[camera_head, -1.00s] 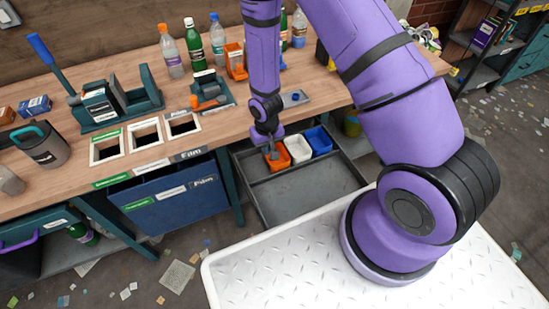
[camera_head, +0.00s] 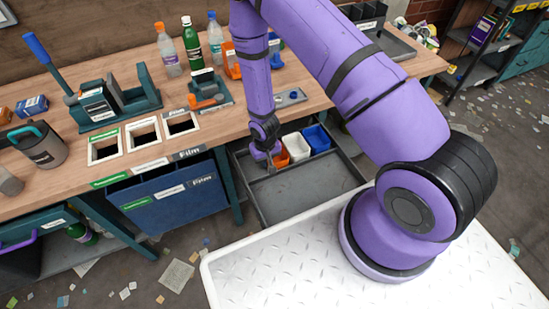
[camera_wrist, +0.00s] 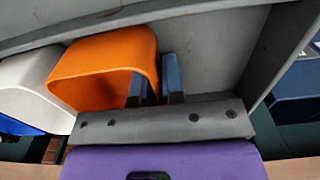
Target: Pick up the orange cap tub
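The orange cap tub (camera_head: 283,157) stands at the left end of a row of small tubs in the grey tray, partly hidden by my gripper (camera_head: 269,165) in the head view. In the wrist view the orange tub (camera_wrist: 105,60) is tilted in the picture, with its open mouth facing the camera. My gripper's fingers (camera_wrist: 155,85) are close together at the tub's rim. One finger is inside the mouth and the other is just outside, with the orange wall between them. I cannot tell whether both fingers press on the wall.
A white tub (camera_head: 295,147) and a blue tub (camera_head: 317,138) stand to the right of the orange one. The grey tray (camera_head: 300,193) has bare floor in front of them. The wooden bench edge (camera_head: 222,144) is close behind and left of my gripper.

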